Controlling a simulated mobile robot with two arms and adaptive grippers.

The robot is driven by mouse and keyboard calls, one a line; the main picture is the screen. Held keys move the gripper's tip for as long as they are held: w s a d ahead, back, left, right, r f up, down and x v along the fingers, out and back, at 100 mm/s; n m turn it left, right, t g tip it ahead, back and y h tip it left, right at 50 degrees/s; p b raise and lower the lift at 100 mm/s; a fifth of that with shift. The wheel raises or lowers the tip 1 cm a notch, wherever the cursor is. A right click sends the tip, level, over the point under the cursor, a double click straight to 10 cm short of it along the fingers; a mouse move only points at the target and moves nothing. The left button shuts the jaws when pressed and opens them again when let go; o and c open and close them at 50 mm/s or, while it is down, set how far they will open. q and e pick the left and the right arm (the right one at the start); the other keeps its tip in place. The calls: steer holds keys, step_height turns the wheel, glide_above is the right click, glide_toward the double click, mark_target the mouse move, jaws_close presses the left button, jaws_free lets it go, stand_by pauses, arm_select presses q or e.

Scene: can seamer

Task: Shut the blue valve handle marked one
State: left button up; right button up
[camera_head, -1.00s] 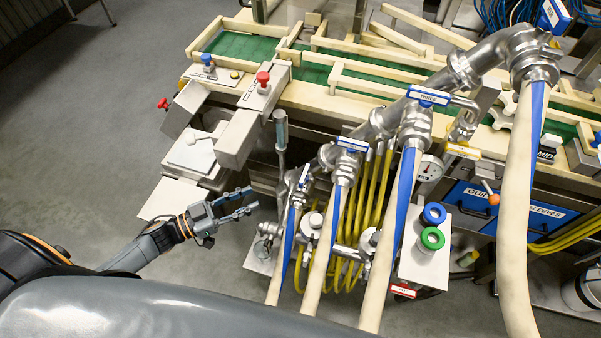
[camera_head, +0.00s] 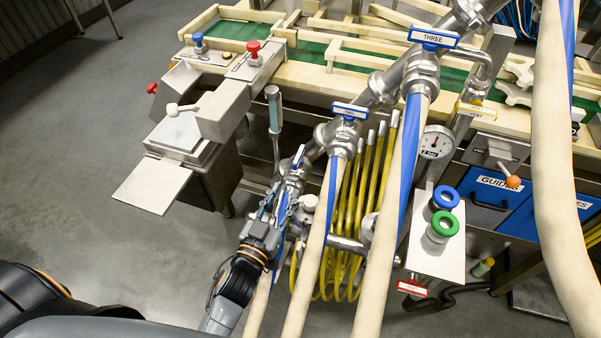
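The valve handle marked one is the small blue handle (camera_head: 298,157) on the leftmost hose valve. It stands at a steep angle, and its lettering is not readable. The blue handles marked two (camera_head: 350,111) and three (camera_head: 433,38) lie crosswise over their hoses. My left gripper (camera_head: 280,190) is at the leftmost hose, just below the valve one handle. Its fingers look apart and point up towards the valve, with the handle beyond their tips. I see no contact with the handle. The fingers partly cover the hose and fittings there. My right gripper is not in view.
Thick cream hoses with blue stripes (camera_head: 310,265) run down close to my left gripper. Yellow tubes (camera_head: 357,200) and a pressure gauge (camera_head: 436,142) are to the right. A seamer with a pale plate (camera_head: 152,186) stands left. The floor at left is clear.

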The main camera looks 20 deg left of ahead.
mark_target(304, 146)
arm_select(q)
steer(key=shift+n+y, duration=0.4)
steer(key=shift+y, duration=0.3)
steer(key=w, duration=1.3)
steer(key=shift+w+a+f+p, duration=0.1)
steer(key=shift+w+f+p, duration=0.05)
steer(key=shift+w+p, duration=0.2)
jaws_close()
